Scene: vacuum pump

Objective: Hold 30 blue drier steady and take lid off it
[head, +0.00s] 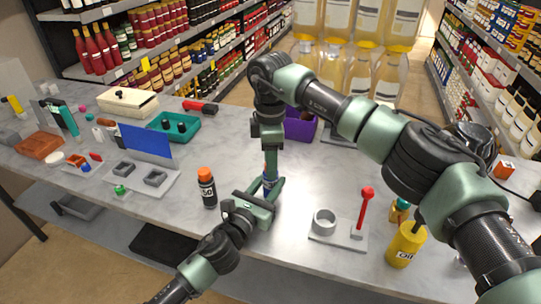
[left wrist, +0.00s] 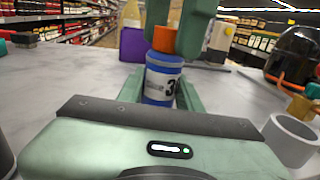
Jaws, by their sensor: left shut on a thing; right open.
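The blue drier (left wrist: 158,85) stands upright in the left wrist view, with a white label showing a 3 and an orange lid (left wrist: 165,39) on top. My left gripper (left wrist: 160,98) is shut on its body, one finger on each side. My right gripper (left wrist: 182,30) points down from above, open, with its fingers around or just beside the orange lid; contact cannot be told. In the head view the blue drier (head: 267,181) is mostly hidden between my left gripper (head: 268,187) and my right gripper (head: 271,165).
A black bottle marked 50 with an orange lid (head: 207,188) stands just left of my left gripper. A grey plate with a ring and red lever (head: 340,232) and a yellow oil can (head: 405,245) are to the right. A purple bin (head: 300,127) is behind.

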